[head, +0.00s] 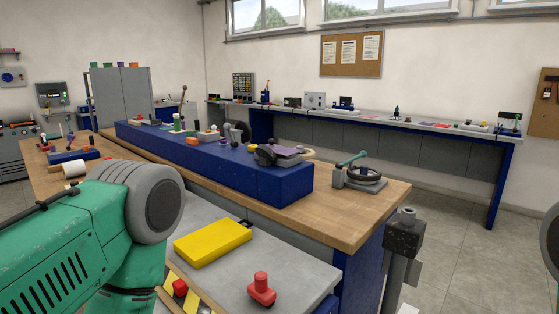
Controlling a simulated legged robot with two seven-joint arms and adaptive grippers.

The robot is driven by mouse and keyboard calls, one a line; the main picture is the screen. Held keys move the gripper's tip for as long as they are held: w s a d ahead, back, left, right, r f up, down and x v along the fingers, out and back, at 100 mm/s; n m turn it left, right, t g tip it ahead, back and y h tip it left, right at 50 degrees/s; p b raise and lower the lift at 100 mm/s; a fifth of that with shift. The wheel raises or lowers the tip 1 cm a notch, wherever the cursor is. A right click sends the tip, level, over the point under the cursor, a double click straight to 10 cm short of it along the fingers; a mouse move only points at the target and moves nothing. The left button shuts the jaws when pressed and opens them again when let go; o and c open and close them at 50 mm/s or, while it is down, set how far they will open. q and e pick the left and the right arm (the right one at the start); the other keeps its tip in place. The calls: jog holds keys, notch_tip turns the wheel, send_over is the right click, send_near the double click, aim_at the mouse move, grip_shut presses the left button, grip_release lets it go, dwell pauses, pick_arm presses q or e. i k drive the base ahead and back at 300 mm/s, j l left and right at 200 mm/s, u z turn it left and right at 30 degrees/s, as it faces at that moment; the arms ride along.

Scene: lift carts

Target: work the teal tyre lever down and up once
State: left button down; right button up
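The teal tyre lever (351,159) is at the right end of the wooden workbench in the head view. It slants up to the right from a grey upright post (339,174), over a round dark tyre or ring (362,175) on a grey base plate (369,185). Its far end is raised above the ring. Neither of my grippers shows in the view, and nothing is seen touching the lever. A large green arm link of mine fills the lower left.
A long blue box (215,162) with several tools on it stands left of the lever. In front, a grey cart top (225,270) carries a yellow block (213,240) and a red knob (261,290). A grey post (404,236) stands near the wooden bench's (330,220) right corner.

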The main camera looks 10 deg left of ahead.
aim_at(362, 155)
jog(key=i+l+u, duration=0.15)
jog(key=u, duration=0.25)
jog(key=i+l+u, duration=0.1)
jog(key=l+u, duration=0.15)
jog(key=u, duration=0.15)
jog(key=i+l+u, duration=0.1)
jog(key=l+u, duration=0.15)
jog(key=u, duration=0.15)
jog(key=l+u, duration=0.25)
jog(key=u, duration=0.15)
jog(key=l, duration=1.05)
jog(key=i+l, duration=0.15)
jog(key=l, duration=1.9)
